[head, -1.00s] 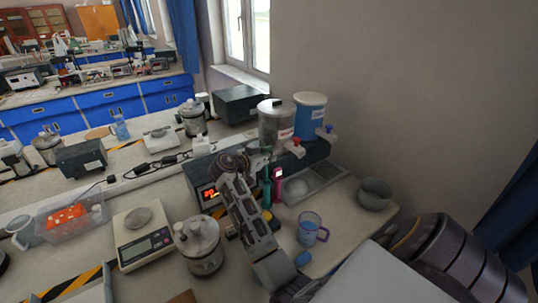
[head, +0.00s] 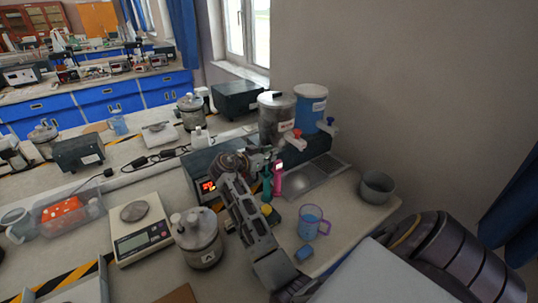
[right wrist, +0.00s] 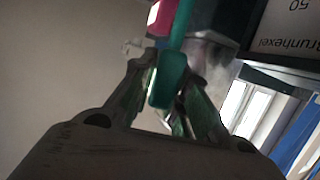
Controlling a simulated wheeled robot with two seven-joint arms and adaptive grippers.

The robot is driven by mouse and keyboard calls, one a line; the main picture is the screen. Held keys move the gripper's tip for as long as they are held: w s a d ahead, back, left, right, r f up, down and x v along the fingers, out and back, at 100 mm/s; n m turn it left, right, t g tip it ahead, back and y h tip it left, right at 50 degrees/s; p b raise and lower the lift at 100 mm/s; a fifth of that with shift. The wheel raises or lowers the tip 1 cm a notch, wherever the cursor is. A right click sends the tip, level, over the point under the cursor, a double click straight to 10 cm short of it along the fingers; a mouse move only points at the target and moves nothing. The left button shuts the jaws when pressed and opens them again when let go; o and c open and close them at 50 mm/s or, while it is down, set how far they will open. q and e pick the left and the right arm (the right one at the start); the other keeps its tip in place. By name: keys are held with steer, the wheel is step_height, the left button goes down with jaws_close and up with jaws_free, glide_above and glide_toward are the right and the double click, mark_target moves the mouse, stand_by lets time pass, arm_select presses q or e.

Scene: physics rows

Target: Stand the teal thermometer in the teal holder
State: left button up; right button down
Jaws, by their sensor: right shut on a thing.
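The teal thermometer (head: 267,184) is upright at my right gripper (head: 262,160) in the head view. In the right wrist view its rounded teal end (right wrist: 168,82) is between the two fingers of the right gripper (right wrist: 168,85), which is shut on it. My right arm hides part of this area. My left gripper is not in view.
A pink upright thing (head: 278,179) is close on the right. A blue mug (head: 312,222), a blue block (head: 305,253) and a grey bowl (head: 377,187) are further right. A lidded pot (head: 198,240) and scale (head: 140,228) are left. Two canisters (head: 276,120) (head: 309,107) stand behind.

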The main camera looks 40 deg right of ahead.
steer(key=shift+f, duration=0.3)
steer(key=c, duration=1.3)
jaws_free()
steer(key=shift+r, duration=0.1)
steer(key=shift+r, duration=4.95)
